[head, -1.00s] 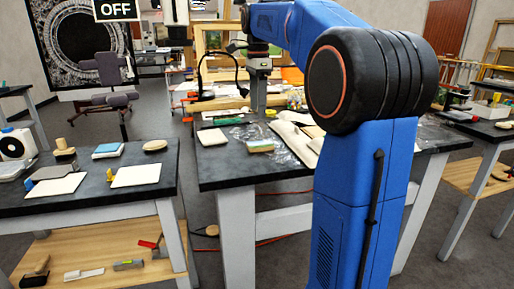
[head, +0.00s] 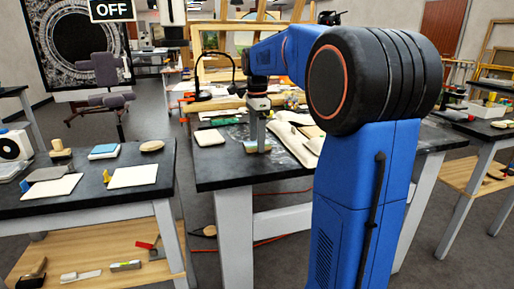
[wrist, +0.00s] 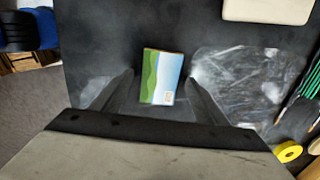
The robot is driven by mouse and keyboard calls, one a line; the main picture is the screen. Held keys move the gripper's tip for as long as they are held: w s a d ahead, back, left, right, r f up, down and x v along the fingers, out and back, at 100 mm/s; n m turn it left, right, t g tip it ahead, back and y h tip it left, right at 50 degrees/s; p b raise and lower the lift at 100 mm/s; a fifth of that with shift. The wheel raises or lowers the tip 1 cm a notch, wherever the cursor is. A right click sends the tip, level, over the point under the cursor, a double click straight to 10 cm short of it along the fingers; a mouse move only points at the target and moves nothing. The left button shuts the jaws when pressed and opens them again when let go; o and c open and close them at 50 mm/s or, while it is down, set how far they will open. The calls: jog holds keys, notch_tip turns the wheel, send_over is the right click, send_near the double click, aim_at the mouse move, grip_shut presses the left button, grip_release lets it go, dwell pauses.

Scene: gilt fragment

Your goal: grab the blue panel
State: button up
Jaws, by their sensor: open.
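A small panel with a light blue and green face (wrist: 163,77) lies on the dark table top. In the wrist view it is between my open gripper's fingers (wrist: 160,82), with a gap on each side. In the head view, my gripper (head: 258,147) points down at the panel (head: 249,147), which it partly hides. The jaws hold nothing. I cannot tell the exact height of the fingertips above the table.
Clear plastic film (wrist: 240,78) lies right of the panel, and a cream block (wrist: 267,9) lies beyond it. A yellow tape roll (wrist: 288,151) is at lower right. A side table (head: 145,200) stands to the left with several items.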

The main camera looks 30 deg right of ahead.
jog(key=shift+f, duration=0.25)
jog(key=c, duration=1.1)
jog(key=shift+c, duration=0.2)
